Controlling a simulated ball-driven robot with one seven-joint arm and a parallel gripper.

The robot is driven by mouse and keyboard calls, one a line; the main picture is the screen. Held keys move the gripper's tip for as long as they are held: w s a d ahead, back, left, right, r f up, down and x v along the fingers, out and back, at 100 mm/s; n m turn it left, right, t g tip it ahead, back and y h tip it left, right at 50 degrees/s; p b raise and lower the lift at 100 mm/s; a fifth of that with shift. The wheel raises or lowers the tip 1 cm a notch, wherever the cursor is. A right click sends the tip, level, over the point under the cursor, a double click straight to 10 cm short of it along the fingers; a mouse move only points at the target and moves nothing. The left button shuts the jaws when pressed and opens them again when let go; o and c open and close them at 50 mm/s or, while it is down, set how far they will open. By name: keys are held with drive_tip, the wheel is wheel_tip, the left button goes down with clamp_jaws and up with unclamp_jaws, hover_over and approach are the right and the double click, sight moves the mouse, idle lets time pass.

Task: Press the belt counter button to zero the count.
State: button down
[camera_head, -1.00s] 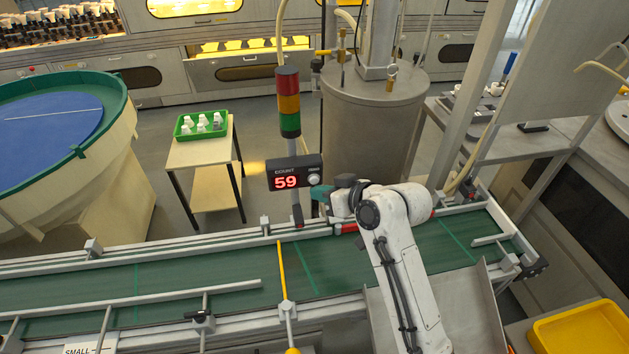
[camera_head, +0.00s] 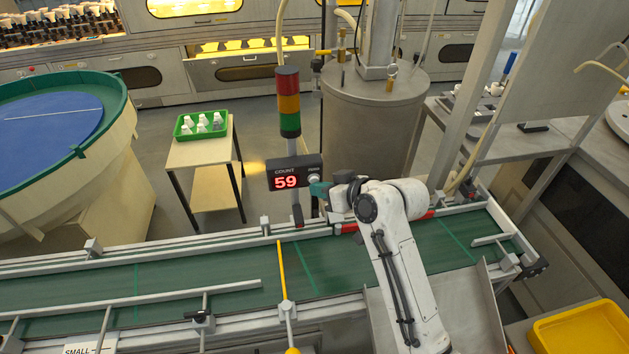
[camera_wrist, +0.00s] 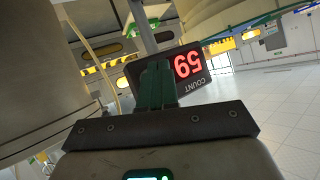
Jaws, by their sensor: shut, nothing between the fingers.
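The belt counter (camera_head: 294,173) is a dark box on the signal post behind the conveyor. Its red display reads 59. The pale round button (camera_head: 314,180) sits at the right end of its face. My gripper (camera_head: 314,188) has green fingers and is shut and empty. Its tips are at the button's lower edge in the head view; I cannot tell whether they touch it. In the wrist view the counter (camera_wrist: 186,66) appears upside down right behind my fingers (camera_wrist: 156,84), which hide the button.
The green conveyor belt (camera_head: 210,290) runs below the counter, with a yellow bar (camera_head: 282,270) across it. A red, amber and green signal light (camera_head: 288,102) rises above the counter. A steel tank (camera_head: 375,120) stands close behind. A yellow bin (camera_head: 585,338) is at the lower right.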

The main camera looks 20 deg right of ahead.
drive_tip(key=shift+w, duration=0.25)
idle(0.5)
drive_tip(key=shift+s+a+p, duration=0.1)
drive_tip(key=shift+s+p, duration=0.35)
drive_tip(key=shift+s, duration=0.35)
drive_tip(key=s+p, duration=0.1)
drive_tip(key=s, duration=0.1)
drive_tip(key=s+a+p, duration=0.1)
drive_tip(key=s, duration=0.2)
idle(0.9)
